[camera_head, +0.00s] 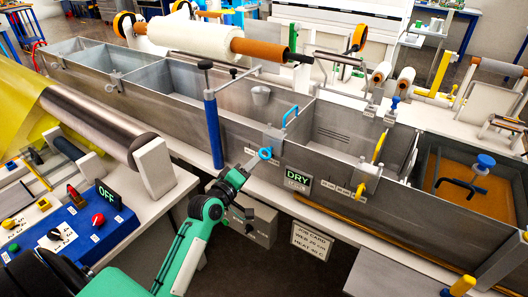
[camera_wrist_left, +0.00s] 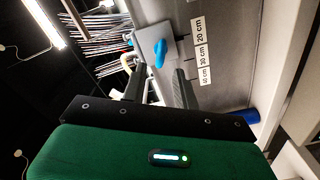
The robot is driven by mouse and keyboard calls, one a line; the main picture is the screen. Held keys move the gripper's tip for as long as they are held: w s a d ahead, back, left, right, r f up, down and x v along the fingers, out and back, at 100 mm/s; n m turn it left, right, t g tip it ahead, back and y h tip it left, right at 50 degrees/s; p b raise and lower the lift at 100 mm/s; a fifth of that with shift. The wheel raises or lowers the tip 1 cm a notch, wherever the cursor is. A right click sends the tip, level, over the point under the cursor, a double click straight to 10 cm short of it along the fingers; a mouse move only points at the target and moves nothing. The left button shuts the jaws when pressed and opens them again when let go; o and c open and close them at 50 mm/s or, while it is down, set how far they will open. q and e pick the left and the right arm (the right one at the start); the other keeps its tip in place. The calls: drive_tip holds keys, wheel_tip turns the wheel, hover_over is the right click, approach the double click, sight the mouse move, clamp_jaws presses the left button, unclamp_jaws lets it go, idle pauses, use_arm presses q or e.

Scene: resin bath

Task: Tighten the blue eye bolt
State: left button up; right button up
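The blue eye bolt (camera_head: 265,153) shows as a small blue ring on a grey clamp block (camera_head: 273,138) at the front wall of the metal bath. It also shows in the left wrist view (camera_wrist_left: 160,53), on a grey plate beyond the fingertips. My left gripper (camera_head: 246,167) is just in front of and slightly below the bolt in the head view. In the wrist view its two dark fingers (camera_wrist_left: 158,82) stand apart with a gap between them, and the bolt appears beyond that gap, apart from them. My right gripper is not in view.
A DRY sign (camera_head: 298,179) and a grey box (camera_head: 250,218) are near my left arm. A blue post (camera_head: 213,132) stands left of the bolt. Yellow handles (camera_head: 379,147) and a brown-filled tank (camera_head: 468,188) are to the right. A blue control panel (camera_head: 75,235) is at left.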

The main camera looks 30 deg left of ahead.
sight(264, 152)
use_arm(q)
drive_tip(key=w, duration=0.5)
drive_tip(key=w+p, duration=0.1)
drive_tip(key=w, duration=0.1)
drive_tip(key=shift+w+d, duration=0.2)
drive_tip(key=shift+d, duration=0.05)
clamp_jaws()
